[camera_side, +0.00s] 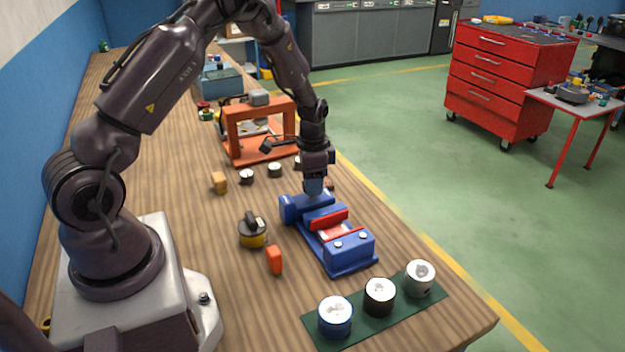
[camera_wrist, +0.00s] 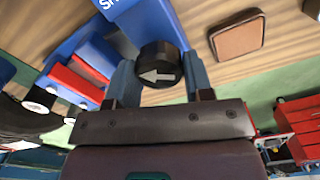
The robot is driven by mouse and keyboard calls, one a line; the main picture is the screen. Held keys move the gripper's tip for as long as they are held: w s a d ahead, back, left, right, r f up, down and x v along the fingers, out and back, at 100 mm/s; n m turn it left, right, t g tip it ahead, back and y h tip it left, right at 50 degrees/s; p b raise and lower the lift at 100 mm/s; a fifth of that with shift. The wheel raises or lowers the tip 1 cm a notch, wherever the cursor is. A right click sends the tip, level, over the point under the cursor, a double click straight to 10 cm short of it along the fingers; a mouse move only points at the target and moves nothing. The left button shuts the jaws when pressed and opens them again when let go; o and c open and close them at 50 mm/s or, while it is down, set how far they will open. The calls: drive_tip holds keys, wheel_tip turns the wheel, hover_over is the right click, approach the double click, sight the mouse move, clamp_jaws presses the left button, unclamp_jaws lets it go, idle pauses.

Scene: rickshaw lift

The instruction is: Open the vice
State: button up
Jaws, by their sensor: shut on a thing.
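The blue vice (camera_side: 351,251) with red jaw faces (camera_side: 329,219) lies on the wooden bench. It also shows at the upper left of the wrist view (camera_wrist: 92,57). My gripper (camera_side: 315,187) points down at the vice's far end. In the wrist view its two blue fingers (camera_wrist: 159,78) stand on either side of a round black knob (camera_wrist: 160,52) with a white arrow pointing left, and are shut on it. The knob sits at the end of the vice's blue body. In the side view the knob is hidden by my gripper and the vice.
A green mat (camera_side: 358,317) with several round cans lies in front of the vice. A yellow-black round object (camera_side: 252,232) and an orange block (camera_side: 275,260) lie left of it. An orange frame (camera_side: 258,132) stands behind. The bench edge is close on the right.

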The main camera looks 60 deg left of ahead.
drive_tip(key=n, duration=0.6)
drive_tip(key=shift+a, duration=0.1)
drive_tip(key=n, duration=0.6)
drive_tip(key=shift+n, duration=0.4)
drive_tip(key=n, duration=0.6)
drive_tip(key=shift+s, duration=0.1)
drive_tip(key=n, duration=0.5)
drive_tip(key=shift+n, duration=0.4)
drive_tip(key=o, duration=0.9)
drive_tip(key=shift+r, duration=0.1)
